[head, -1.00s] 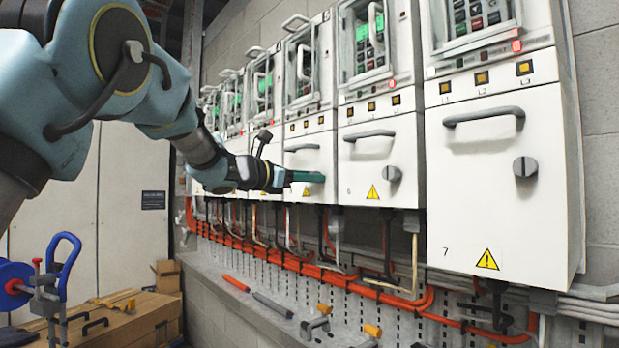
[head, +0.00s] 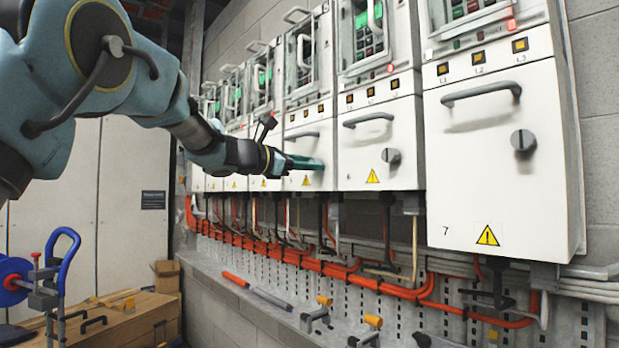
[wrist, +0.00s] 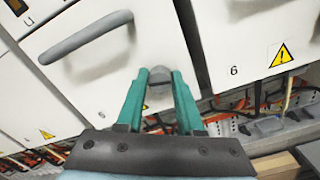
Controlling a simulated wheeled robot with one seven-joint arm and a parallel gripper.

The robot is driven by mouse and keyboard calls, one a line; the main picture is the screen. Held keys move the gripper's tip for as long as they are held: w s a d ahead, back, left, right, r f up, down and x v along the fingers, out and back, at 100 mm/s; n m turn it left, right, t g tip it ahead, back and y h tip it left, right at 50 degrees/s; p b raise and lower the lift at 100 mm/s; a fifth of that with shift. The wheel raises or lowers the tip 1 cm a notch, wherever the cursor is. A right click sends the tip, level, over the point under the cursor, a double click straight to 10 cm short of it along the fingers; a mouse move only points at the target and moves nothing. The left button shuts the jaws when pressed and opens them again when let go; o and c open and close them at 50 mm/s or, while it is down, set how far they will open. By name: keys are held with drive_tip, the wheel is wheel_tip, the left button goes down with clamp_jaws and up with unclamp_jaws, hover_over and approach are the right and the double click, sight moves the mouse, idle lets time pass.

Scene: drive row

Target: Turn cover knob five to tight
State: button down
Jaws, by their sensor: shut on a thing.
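My gripper (head: 316,163) reaches across to the lower part of cover five (head: 312,141), the white door left of cover six. In the wrist view its two green fingers (wrist: 158,84) are shut on the grey cover knob five (wrist: 159,97), one on each side. The knob's front and pointer are mostly hidden between the fingers, so I cannot tell its angle. In the head view the gripper hides the knob. The grey handle of cover five (wrist: 86,37) is above and left of the fingers in the wrist view.
Cover six (head: 378,140) has its own knob (head: 391,156) to the right of my gripper. Cover seven (head: 500,165) stands nearer. Orange cables (head: 330,268) run below the covers. A ledge (head: 262,308) with tools lies lower down. A cart with a blue handle (head: 63,262) stands at left.

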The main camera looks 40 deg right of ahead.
drive_tip(key=shift+m+b, duration=7)
drive_tip(key=shift+b, duration=0.15)
drive_tip(key=c, duration=0.5)
unclamp_jaws()
drive_tip(key=shift+c, duration=0.2)
drive_tip(key=shift+a, duration=0.1)
drive_tip(key=a+b, duration=0.3)
drive_tip(key=a, duration=0.7)
drive_tip(key=shift+w+a, duration=0.25)
drive_tip(key=shift+a, duration=0.1)
drive_tip(key=shift+f, duration=0.1)
